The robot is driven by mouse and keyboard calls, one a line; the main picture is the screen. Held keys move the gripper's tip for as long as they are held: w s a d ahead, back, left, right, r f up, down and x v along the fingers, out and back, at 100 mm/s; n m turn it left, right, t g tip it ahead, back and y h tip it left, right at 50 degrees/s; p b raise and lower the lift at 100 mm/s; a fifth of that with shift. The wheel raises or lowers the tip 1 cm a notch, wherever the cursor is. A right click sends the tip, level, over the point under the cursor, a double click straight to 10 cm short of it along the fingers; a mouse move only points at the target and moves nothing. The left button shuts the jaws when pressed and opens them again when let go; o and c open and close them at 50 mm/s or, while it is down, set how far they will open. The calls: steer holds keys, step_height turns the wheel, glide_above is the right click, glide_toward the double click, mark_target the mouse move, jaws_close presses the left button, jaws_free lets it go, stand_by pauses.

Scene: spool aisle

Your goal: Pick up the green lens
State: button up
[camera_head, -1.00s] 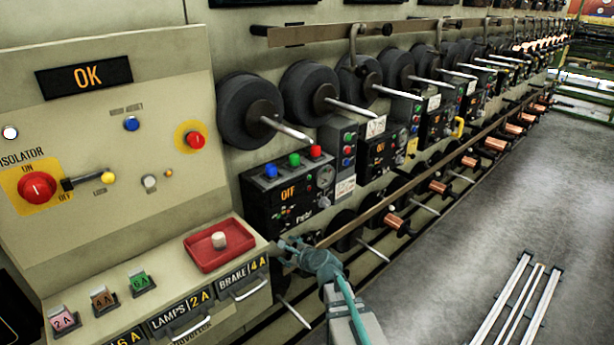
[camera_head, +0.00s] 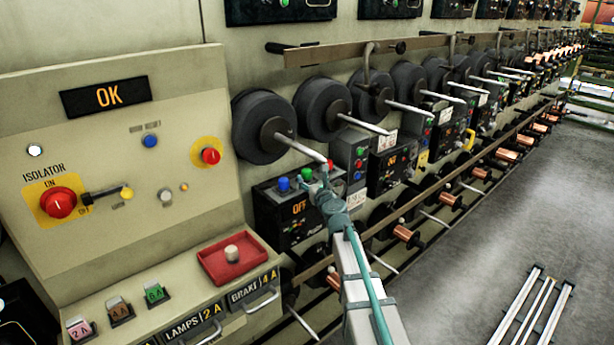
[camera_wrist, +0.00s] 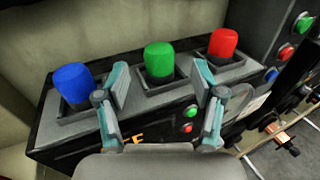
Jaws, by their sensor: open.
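The green lens (camera_wrist: 159,59) is a short, rounded cap standing upright in the middle socket on top of a black control box (camera_head: 297,220). In the head view the green lens (camera_head: 306,174) is partly hidden by my gripper (camera_head: 318,186). In the wrist view my gripper (camera_wrist: 164,100) is open and empty, with one finger on each side of the green lens and nearer the camera. I cannot tell how far the fingertips are from it. A blue lens (camera_wrist: 73,83) sits to its left and a red lens (camera_wrist: 223,42) to its right.
A spool rod (camera_head: 303,149) sticks out just above the box, close to my gripper. Dark spools (camera_head: 262,127) line the wall. A red tray (camera_head: 228,262) with a pale knob lies on the bench at left. The floor (camera_head: 480,240) at right is mostly clear.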

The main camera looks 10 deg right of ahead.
mark_target(308, 175)
steer(key=shift+w+a+p, duration=0.2)
steer(key=shift+w, duration=1.1)
steer(key=shift+w+a+p, duration=0.2)
steer(key=shift+w, duration=1.1)
steer(key=c, duration=1.1)
